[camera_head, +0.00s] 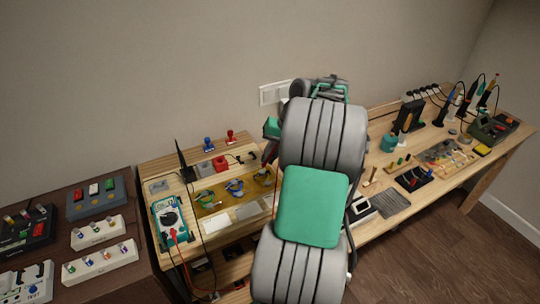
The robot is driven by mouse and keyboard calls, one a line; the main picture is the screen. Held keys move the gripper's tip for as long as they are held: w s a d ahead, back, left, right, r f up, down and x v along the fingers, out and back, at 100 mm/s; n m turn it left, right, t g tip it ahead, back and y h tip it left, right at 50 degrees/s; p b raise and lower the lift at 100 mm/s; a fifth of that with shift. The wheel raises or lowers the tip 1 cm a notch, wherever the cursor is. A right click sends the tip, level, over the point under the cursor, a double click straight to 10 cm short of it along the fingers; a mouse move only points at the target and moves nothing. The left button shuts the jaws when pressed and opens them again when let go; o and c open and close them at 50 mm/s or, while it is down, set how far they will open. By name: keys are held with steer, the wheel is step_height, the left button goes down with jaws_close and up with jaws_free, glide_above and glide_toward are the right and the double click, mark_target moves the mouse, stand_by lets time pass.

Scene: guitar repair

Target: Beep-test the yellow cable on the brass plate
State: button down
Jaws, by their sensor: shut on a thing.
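The brass plate (207,211) lies on the left bench as a golden-brown sheet. Three small coiled cables rest on it: one bluish-green at the left, one blue with some yellow in the middle, and a yellowish cable (264,174) at the right, partly behind my arm. The coils are too small to tell their colours surely. A teal multimeter (170,220) with a dark dial and red leads lies to the left of the plate. A thin red lead shows by my arm's left edge. My arm fills the middle of the view, and my gripper's fingertips are hidden behind it.
A dark cabinet (118,275) at left bears several switch boxes. Blue and red stamp-like tools (230,137) stand at the bench's back. The right bench (420,213) holds a wire board, soldering tools and a power strip. Bare floor (440,255) lies at lower right.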

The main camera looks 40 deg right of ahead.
steer(key=shift+f, duration=0.6)
stand_by(3.1)
step_height(320, 180, up, 6)
steer(key=p, duration=0.7)
steer(key=shift+r, duration=0.15)
